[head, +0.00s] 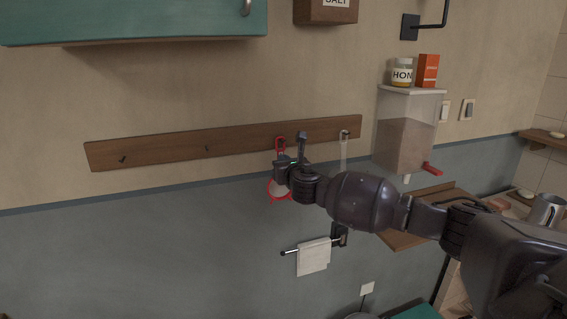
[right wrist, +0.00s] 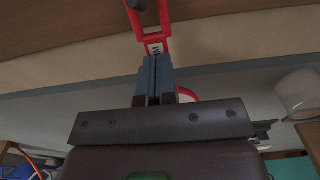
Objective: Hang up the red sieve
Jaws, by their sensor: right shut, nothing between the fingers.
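The red sieve (head: 281,141) is upright against the wooden hook rail (head: 180,146), its handle loop at the top and its round rim low behind my right gripper. In the right wrist view the red handle loop (right wrist: 168,20) appears around a dark hook (right wrist: 136,4); whether it rests on it is hard to tell. My right gripper (head: 280,163) is shut and empty in front of the handle. Its blue fingertips (right wrist: 156,62) are together just below the handle's pale label. Part of the sieve is hidden behind the gripper. My left gripper is not in view.
Bare hooks (head: 122,159) show on the rail's left half. A pale utensil (head: 344,150) hangs at its right end. A clear dispenser (head: 404,130) is on the wall at right. A towel bar with a white cloth (head: 314,257) is below. A teal cabinet (head: 140,22) is above left.

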